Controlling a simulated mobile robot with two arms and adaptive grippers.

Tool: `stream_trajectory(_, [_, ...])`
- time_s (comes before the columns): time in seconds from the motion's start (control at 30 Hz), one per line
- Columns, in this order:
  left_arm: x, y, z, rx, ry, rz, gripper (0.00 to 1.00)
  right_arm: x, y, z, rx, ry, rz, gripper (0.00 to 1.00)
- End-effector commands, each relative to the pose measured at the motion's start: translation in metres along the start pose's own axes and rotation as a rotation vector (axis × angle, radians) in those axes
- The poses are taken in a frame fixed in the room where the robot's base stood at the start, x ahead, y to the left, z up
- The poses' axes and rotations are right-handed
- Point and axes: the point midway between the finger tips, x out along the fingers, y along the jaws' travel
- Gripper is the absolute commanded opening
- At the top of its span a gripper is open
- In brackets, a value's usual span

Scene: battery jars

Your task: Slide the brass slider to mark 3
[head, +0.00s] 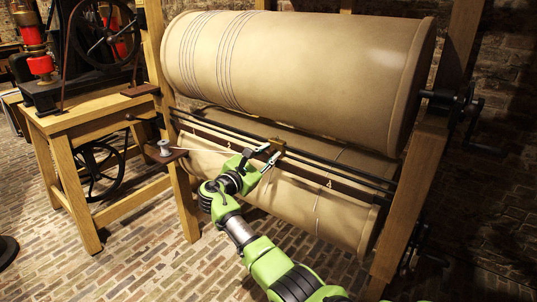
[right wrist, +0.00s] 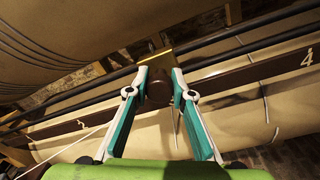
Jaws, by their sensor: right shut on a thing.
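The brass slider shows as a thin gold edge (right wrist: 168,54) in the right wrist view, across two dark rods. A dark round knob (right wrist: 157,90) in front of it sits between the fingertips of my right gripper (right wrist: 158,88), which is shut on it. In the head view my right gripper (head: 264,158) is at the rods, about midway along the lower roller. A dark marked rail (right wrist: 236,79) runs below the rods. A white mark 4 (right wrist: 307,57) is right of the knob; a smaller mark (right wrist: 82,124) left of it is hard to read. My left gripper is not in view.
A large beige upper roller (head: 300,60) and a lower roller (head: 325,215) sit in a wooden frame (head: 412,190). A spool (head: 165,148) stands on a small shelf at left, with a pale thread towards the slider. Black cranks (head: 462,105) stick out at right.

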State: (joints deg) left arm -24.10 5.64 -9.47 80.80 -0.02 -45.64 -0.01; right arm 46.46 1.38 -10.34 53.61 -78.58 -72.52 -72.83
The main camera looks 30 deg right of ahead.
Motion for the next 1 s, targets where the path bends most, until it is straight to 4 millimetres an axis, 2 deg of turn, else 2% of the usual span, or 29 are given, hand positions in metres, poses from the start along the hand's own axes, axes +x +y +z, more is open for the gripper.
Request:
stream_trajectory(0.13, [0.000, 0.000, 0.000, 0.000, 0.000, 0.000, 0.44, -0.001, -0.001, -0.002, -0.001, 0.004, -0.001, 0.00])
stream_trajectory(0.17, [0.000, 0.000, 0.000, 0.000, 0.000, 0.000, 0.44, -0.001, -0.001, -0.002, -0.001, 0.004, -0.001, 0.24])
stream_trajectory(0.2, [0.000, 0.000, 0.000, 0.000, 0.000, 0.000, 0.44, -0.001, -0.001, -0.002, -0.001, 0.004, -0.001, 0.35])
stream_trajectory(0.23, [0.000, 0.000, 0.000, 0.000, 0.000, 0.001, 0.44, -0.001, -0.001, -0.002, -0.001, 0.004, -0.001, 0.40])
stream_trajectory(0.53, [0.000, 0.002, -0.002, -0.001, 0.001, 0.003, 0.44, -0.001, 0.000, -0.001, 0.000, 0.002, -0.001, 0.40])
stream_trajectory(0.67, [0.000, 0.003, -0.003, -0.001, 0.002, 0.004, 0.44, -0.008, 0.000, -0.002, 0.000, 0.003, 0.001, 0.40])
stream_trajectory(0.77, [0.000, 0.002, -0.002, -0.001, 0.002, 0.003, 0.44, -0.022, 0.000, -0.002, 0.001, 0.003, 0.001, 0.40])
stream_trajectory(1.0, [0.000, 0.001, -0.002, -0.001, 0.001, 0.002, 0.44, -0.074, 0.000, -0.002, 0.001, 0.006, 0.002, 0.40])
